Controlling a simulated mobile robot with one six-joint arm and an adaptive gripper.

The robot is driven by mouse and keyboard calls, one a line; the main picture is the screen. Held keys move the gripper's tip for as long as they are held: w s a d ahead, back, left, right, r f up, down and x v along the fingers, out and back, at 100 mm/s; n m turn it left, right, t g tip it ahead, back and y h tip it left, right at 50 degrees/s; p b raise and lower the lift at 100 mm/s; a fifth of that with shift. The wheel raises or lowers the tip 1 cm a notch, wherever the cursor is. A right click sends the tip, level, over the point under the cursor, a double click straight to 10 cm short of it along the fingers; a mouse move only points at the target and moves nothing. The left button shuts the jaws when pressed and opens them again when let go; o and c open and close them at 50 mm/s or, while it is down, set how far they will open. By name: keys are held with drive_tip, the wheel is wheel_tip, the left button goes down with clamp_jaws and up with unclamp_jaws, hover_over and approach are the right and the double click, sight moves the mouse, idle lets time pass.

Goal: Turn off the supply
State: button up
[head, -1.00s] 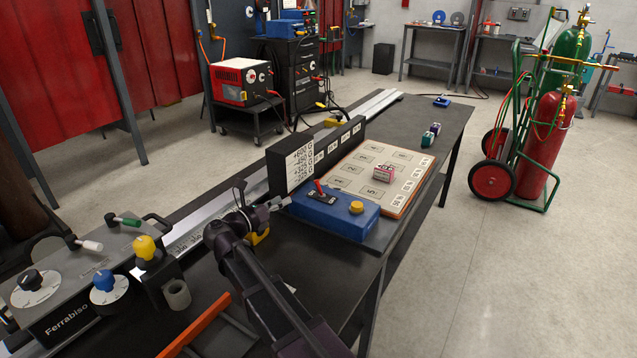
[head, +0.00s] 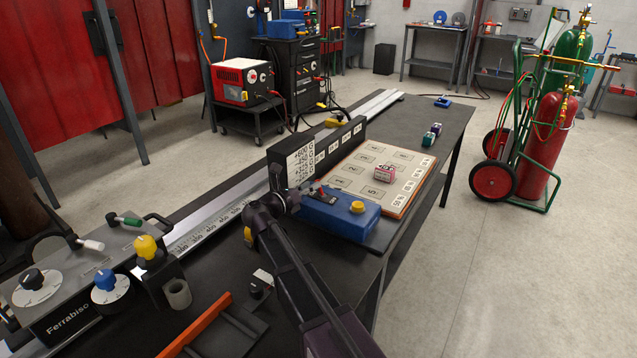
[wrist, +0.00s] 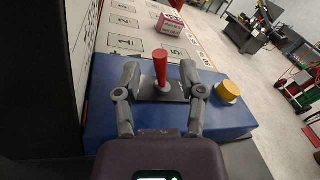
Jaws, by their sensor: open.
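A blue supply box (head: 355,220) sits on the dark bench. It has a red lever (wrist: 161,68) on a dark plate and a yellow knob (wrist: 228,91) to the lever's right. My gripper (head: 312,192) is over the left part of the box. In the wrist view my open gripper (wrist: 160,82) has one finger on each side of the red lever, with gaps showing on both sides. The lever stands up between the fingers. In the head view my gripper hides much of the lever.
A numbered board (head: 358,167) with a pink-and-white block (head: 385,173) lies behind the box. A black upright panel (head: 333,143) stands close on the left. A grey control unit (head: 70,275) with knobs is at the lower left. A gas cylinder cart (head: 540,140) stands right of the bench.

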drive_tip(key=shift+x, duration=1.65)
clamp_jaws()
